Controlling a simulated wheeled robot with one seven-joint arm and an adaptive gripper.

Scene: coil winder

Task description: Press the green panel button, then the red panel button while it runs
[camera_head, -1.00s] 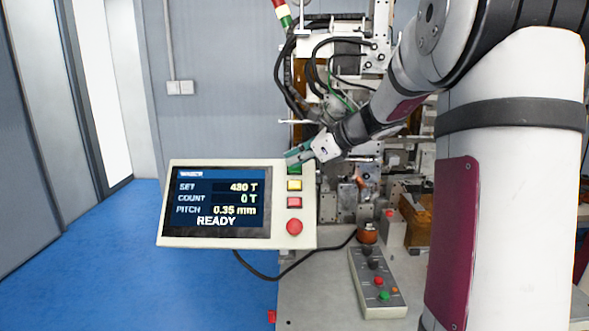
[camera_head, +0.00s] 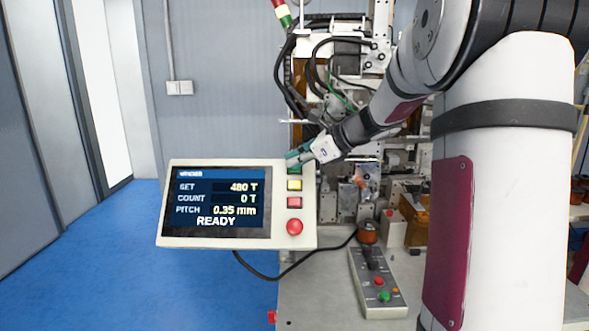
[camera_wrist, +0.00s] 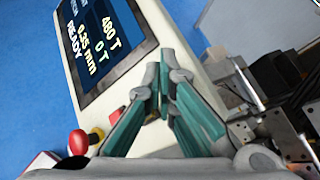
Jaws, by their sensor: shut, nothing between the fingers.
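The white control panel (camera_head: 215,243) stands at the left of the bench in the head view, its screen (camera_head: 220,200) reading READY with a count of 0 T. The green button (camera_head: 294,170) is at the top of its column, mostly covered by my gripper. Below it are a yellow button (camera_head: 294,185), the square red button (camera_head: 294,202) and a round red mushroom button (camera_head: 294,227). My gripper (camera_head: 291,158) is shut and empty, its teal fingertips at the panel's upper right corner; contact cannot be told. In the wrist view my gripper (camera_wrist: 165,75) hides the green button.
The winding machine (camera_head: 345,60) with cables stands behind the panel. A grey pendant box (camera_head: 378,285) with small red and green buttons lies on the bench (camera_head: 320,300). Blue floor (camera_head: 100,270) is open at the left. The mushroom button (camera_wrist: 78,142) shows at lower left in the wrist view.

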